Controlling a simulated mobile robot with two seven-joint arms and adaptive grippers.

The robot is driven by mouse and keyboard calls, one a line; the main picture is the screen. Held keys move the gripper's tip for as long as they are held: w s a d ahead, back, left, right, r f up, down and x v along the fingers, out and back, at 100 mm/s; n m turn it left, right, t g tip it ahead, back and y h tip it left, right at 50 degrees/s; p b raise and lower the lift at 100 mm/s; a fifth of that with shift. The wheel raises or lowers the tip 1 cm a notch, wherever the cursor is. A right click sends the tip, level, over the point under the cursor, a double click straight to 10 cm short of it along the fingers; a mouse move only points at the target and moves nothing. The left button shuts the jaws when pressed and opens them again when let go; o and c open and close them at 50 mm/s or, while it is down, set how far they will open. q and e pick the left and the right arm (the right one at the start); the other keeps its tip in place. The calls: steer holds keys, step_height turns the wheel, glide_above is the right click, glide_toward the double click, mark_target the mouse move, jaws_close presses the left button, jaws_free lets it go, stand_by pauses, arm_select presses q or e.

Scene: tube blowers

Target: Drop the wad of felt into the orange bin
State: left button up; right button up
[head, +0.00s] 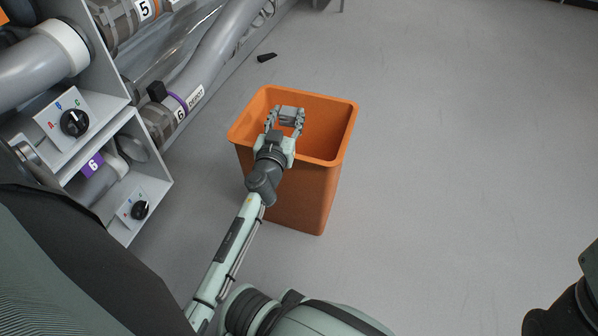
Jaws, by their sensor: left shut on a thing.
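The orange bin (287,203) stands on the floor near the middle of the head view, with its open top facing up. My left gripper (287,121) is above the bin's opening, inside the outline of its rim. It is shut on a small grey wad of felt (291,113), which sits between the fingertips. The gripper and arm hide part of the bin's near left rim and inside. My right gripper is not in view.
A grey bench with control knobs (75,122) and tube ports stands at the left. Large grey tubes (213,62) run along it behind the bin's left side. A small black object (267,57) lies on the floor beyond the bin.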

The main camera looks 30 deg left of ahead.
arm_select(q)
steer(key=o, duration=1)
steer(key=shift+r, duration=0.15)
step_height(320, 180, up, 10)
steer(key=shift+f, duration=0.1)
